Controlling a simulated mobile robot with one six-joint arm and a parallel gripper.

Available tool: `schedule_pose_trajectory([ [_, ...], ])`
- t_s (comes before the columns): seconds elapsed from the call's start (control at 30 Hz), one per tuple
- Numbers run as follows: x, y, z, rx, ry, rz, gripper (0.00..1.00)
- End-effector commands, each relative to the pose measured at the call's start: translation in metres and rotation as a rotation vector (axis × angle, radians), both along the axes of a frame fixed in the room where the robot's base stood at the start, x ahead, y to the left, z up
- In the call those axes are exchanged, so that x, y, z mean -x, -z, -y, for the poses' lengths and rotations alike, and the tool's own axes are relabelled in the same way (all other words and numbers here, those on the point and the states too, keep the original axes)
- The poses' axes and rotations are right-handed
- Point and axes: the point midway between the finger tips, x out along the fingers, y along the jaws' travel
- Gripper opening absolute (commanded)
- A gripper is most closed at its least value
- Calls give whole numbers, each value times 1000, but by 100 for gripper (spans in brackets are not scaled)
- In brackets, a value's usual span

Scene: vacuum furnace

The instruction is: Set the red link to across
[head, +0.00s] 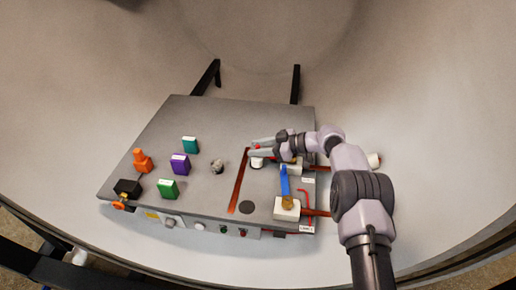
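My gripper (254,147) reaches in from the right over the grey box top, its two pale fingers pointing left. A small red piece (257,147), likely part of the red link, shows between the fingers. The rest of it is hidden by the gripper. I cannot tell whether the fingers touch it. A white round post (257,162) stands just below the fingers. A blue link (284,181) stands at the right, its lower end at a brass piece on a white block (287,210). Another white block is partly hidden under my wrist.
Copper-coloured strips (238,182) run along the top. Green, purple and teal blocks (180,164), an orange piece (142,160) and a silver knob (217,166) stand left. A bent red piece (304,194) lies right of the blue link. The top's far left is clear.

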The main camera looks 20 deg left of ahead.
Motion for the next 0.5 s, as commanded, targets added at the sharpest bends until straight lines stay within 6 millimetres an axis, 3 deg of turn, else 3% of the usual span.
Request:
schedule_pose_trajectory([
  [0.3,-1,-2,4,0,0,-1,36],
  [0.5,-7,-21,41,0,3,0,36],
])
